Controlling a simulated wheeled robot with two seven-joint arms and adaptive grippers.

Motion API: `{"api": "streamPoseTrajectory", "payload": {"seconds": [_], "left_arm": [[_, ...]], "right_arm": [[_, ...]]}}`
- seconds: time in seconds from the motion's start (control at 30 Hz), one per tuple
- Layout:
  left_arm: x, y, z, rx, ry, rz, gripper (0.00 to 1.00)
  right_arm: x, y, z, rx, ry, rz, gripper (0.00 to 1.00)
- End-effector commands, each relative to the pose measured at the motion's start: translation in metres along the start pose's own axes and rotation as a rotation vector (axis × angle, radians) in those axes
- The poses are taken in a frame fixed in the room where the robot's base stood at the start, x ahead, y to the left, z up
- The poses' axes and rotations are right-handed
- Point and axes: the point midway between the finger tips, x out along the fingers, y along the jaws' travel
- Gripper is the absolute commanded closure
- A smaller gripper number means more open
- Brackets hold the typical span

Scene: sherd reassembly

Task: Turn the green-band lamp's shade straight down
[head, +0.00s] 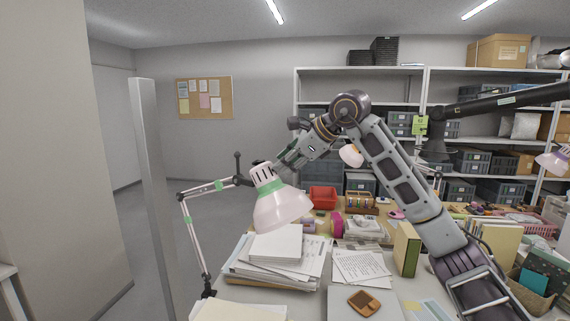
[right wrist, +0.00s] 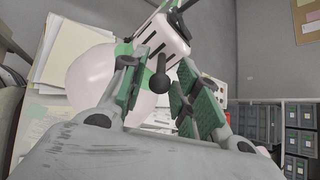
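The green-band lamp has a pale pinkish shade (head: 283,208) that hangs tilted, its mouth facing down and to the right in the head view. Its jointed arm (head: 192,228) with green bands rises from the table at the left. The shade also shows in the right wrist view (right wrist: 88,75), partly behind my finger. My right gripper (head: 282,160) is at the upper end of the shade. In the right wrist view its green-padded fingers (right wrist: 160,95) are apart, with a dark round knob (right wrist: 157,82) in the gap between them. No firm grip shows. My left gripper is not in view.
Paper stacks (head: 276,245) lie under the shade. A green book (head: 407,248) stands upright to their right. A red bin (head: 322,197) and small items fill the table's far side. Another lamp shade (head: 351,155) shows behind my right arm. Shelves (head: 360,85) stand at the back.

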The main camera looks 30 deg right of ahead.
Motion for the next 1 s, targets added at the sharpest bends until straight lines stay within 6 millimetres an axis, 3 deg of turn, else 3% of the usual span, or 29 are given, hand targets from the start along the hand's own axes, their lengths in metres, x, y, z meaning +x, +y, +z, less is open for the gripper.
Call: {"api": "streamPoseTrajectory", "payload": {"seconds": [0.47, 0.73, 1.0], "left_arm": [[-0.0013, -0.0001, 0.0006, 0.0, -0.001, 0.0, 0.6], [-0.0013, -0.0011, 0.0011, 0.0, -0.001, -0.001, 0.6], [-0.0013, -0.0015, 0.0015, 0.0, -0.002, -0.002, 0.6]], "right_arm": [[0.0106, -0.0002, -0.0002, 0.0, 0.0, -0.001, 0.69], [0.0104, -0.0001, -0.0001, 0.0, -0.001, -0.001, 1.0], [0.0102, -0.0001, 0.0, 0.0, -0.001, -0.001, 1.0]]}}
